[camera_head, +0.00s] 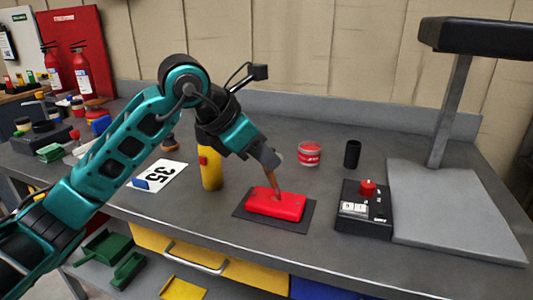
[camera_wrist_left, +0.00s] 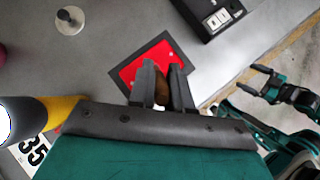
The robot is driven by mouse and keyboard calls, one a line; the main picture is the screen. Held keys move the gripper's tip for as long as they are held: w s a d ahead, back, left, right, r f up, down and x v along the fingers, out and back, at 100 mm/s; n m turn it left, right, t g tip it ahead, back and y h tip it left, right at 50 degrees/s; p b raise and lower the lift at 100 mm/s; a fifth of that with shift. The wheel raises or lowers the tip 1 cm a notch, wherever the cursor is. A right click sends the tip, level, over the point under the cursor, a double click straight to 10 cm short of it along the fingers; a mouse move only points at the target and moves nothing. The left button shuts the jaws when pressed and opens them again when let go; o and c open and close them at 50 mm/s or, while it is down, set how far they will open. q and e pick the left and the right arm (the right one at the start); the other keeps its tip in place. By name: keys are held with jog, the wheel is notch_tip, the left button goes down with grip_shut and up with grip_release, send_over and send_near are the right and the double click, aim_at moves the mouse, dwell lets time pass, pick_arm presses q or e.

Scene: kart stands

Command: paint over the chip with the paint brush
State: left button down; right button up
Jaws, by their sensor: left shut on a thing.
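A red panel (camera_head: 275,205) lies on a dark mat (camera_head: 243,212) near the bench's front edge. My left gripper (camera_head: 268,160) is shut on the brown handle of the paint brush (camera_head: 272,182), above the panel. The brush points down and its tip is at the panel's top face; whether it touches I cannot tell. In the left wrist view the handle (camera_wrist_left: 162,88) sits between the two fingers, with the panel (camera_wrist_left: 134,68) behind. I cannot make out the chip. My right gripper (camera_wrist_left: 255,80) shows at the right of the left wrist view, its fingers apart and empty.
An open red-labelled paint tin (camera_head: 309,155) and a black cylinder (camera_head: 352,154) stand behind the panel. A black control box (camera_head: 364,222) and lamp stand (camera_head: 450,200) are right. A yellow cylinder (camera_head: 211,172) and "35" plate (camera_head: 165,173) are left.

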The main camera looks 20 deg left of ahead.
pick_arm(q)
jog(key=shift+a, duration=0.65)
jog(key=shift+a, duration=0.6)
jog(key=shift+d, duration=0.15)
jog(key=shift+d, duration=0.8)
jog(key=shift+d, duration=0.6)
jog(key=shift+a, duration=0.1)
